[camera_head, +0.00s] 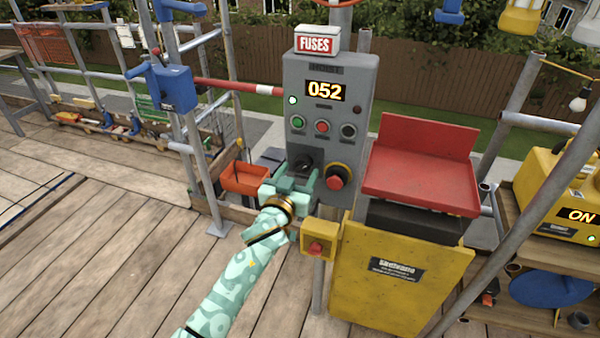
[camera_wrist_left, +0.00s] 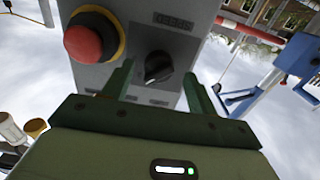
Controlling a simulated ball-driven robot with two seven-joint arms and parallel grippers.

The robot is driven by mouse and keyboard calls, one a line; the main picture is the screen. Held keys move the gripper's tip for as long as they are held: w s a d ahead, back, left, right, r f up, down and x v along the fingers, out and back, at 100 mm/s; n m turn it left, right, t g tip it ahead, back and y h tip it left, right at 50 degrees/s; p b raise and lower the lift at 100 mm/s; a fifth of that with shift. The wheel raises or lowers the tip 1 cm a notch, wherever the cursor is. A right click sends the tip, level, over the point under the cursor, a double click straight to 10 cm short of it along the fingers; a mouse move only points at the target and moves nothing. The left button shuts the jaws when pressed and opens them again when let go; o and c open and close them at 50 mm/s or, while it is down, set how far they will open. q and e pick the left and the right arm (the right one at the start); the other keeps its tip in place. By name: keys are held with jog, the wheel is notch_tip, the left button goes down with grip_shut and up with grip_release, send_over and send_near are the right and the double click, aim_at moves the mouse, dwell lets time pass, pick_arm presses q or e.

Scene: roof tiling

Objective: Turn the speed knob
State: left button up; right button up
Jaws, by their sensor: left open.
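The speed knob (camera_wrist_left: 158,66) is a black knob on the grey control box (camera_head: 328,75). In the head view the knob (camera_head: 303,163) sits low on the box's front, partly behind my gripper. My left gripper (camera_head: 293,178) is at the box's lower front, its jaws facing the panel. In the left wrist view the two fingers (camera_wrist_left: 157,85) are apart, one on each side of the knob, with gaps between; I cannot tell how deep they reach around it. The box's display (camera_head: 325,91) reads 052. My right gripper is not in view.
A red mushroom button (camera_head: 336,178) with a yellow collar is just right of the knob, also large in the wrist view (camera_wrist_left: 92,38). Green, red and black buttons are above. A red tray (camera_head: 420,178) and yellow panel stand to the right; an orange bin (camera_head: 243,177) hangs left.

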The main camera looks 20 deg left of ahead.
pick_arm(q)
jog(key=shift+w+d, duration=0.1)
jog(key=shift+w, duration=0.65)
jog(key=c, duration=1)
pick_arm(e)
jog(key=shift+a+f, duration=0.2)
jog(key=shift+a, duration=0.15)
